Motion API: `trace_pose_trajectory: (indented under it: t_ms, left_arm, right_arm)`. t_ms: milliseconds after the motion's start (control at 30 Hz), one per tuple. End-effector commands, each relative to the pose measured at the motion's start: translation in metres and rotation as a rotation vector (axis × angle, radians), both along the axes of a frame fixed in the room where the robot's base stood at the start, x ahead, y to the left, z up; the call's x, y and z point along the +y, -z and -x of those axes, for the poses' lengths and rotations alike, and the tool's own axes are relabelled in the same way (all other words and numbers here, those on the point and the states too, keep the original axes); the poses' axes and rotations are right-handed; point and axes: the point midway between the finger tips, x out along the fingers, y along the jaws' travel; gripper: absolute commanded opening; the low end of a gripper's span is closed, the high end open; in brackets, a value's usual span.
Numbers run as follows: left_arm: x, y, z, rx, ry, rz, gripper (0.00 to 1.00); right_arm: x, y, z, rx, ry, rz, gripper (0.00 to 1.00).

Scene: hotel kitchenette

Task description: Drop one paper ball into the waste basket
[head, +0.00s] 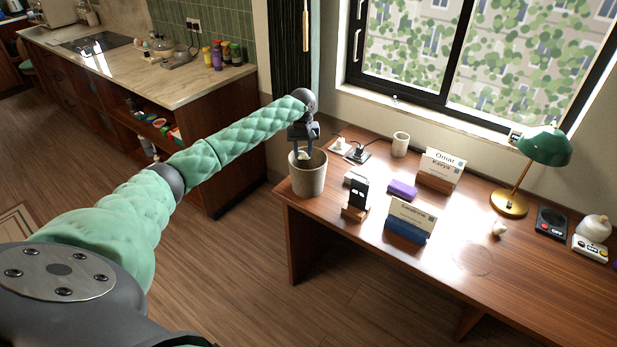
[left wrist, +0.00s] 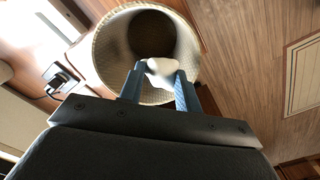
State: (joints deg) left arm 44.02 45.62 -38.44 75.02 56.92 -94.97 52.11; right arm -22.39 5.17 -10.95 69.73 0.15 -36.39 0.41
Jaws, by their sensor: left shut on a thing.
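The waste basket (head: 309,181) is a light woven-looking bin at the desk's left end in the head view. In the left wrist view its pale rim (left wrist: 103,52) surrounds a dark, open inside. My left gripper (head: 304,154) is at the basket's mouth, pointing down. It is shut on a white paper ball (left wrist: 161,70), which shows between the blue fingertips over the basket's opening in the left wrist view. Another small white crumpled ball (head: 499,229) lies on the desk near the lamp. My right gripper is not in view.
The wooden desk (head: 470,262) holds card holders (head: 408,220), a phone on a stand (head: 357,198), a purple block (head: 402,190), a cup (head: 400,144) and a green lamp (head: 545,147). A power plug (left wrist: 62,80) and cable are beside the basket. The kitchen counter (head: 150,57) stands left.

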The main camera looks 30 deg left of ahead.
Motion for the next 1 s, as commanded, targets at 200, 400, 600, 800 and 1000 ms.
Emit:
trace_pose_trajectory:
  t_ms: [200,400,600,800,1000]
  left_arm:
    - [0.0001,0.0026,0.0000,0.000,0.000,0.000,0.13]
    - [0.0001,0.0023,0.0000,0.000,0.000,0.000,0.13]
    - [0.0003,0.0023,0.0000,0.000,0.000,0.000,0.59]
    - [0.0003,0.0023,0.0000,0.000,0.000,0.000,0.59]
    - [0.0003,-0.0056,-0.0005,-0.001,0.000,0.000,0.59]
  right_arm:
    - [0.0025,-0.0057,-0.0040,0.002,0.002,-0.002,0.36]
    - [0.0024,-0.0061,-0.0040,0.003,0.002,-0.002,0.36]
    - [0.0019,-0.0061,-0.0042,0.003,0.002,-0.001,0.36]
    - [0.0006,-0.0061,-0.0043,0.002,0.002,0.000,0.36]
    - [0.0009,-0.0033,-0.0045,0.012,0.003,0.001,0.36]
